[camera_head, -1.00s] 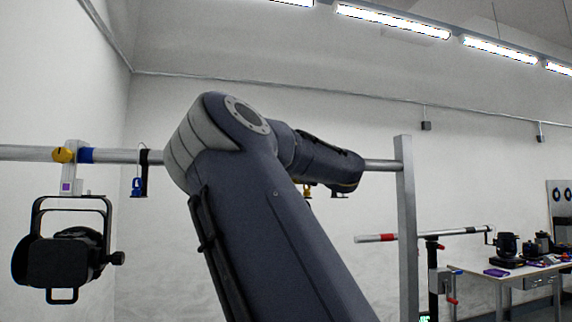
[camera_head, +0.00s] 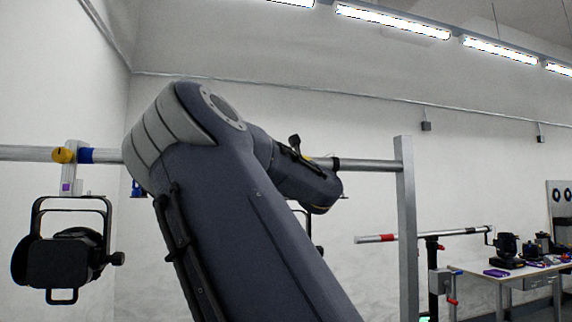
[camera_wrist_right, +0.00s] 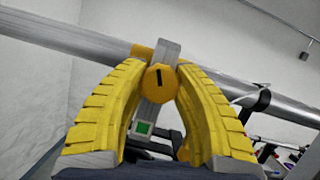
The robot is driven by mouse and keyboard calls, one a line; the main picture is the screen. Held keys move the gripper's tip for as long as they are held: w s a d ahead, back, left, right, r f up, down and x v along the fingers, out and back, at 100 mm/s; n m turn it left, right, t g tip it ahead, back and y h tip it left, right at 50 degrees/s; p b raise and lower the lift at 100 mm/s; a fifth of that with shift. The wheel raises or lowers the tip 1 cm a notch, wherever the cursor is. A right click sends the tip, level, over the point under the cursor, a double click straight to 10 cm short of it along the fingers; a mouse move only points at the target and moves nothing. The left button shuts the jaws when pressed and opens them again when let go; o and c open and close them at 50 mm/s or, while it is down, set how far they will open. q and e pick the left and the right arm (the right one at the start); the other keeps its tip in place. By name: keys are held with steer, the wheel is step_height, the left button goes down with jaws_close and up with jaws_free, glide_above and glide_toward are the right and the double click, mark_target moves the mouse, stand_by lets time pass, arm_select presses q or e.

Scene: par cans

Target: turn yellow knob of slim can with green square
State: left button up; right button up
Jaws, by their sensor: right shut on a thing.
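In the right wrist view, a yellow knob (camera_wrist_right: 159,84) with a dark slot sits on a grey clamp (camera_wrist_right: 168,52) on the metal pipe. A green square (camera_wrist_right: 144,128) marks the clamp below the knob. The can under it is mostly hidden. My right gripper (camera_wrist_right: 161,74) has its yellow ribbed fingers closed on the knob from both sides. In the head view my right arm covers this clamp and the gripper. My left gripper is not in view.
In the head view, a black can (camera_head: 66,258) with a purple square and its own yellow knob (camera_head: 62,155) hangs at the left of the pipe (camera_head: 375,165). An upright post (camera_head: 406,225) stands right of my arm. A table (camera_head: 515,271) with equipment is further right.

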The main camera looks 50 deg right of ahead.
steer(key=shift+r+m+h, duration=0.1)
steer(key=shift+m+h, duration=0.5)
steer(key=shift+m, duration=0.3)
steer(key=shift+m+g, duration=0.3)
steer(key=shift+m, duration=0.1)
jaws_close()
steer(key=o, duration=1.3)
jaws_free()
steer(key=shift+v, duration=3.8)
steer(key=shift+d, duration=0.1)
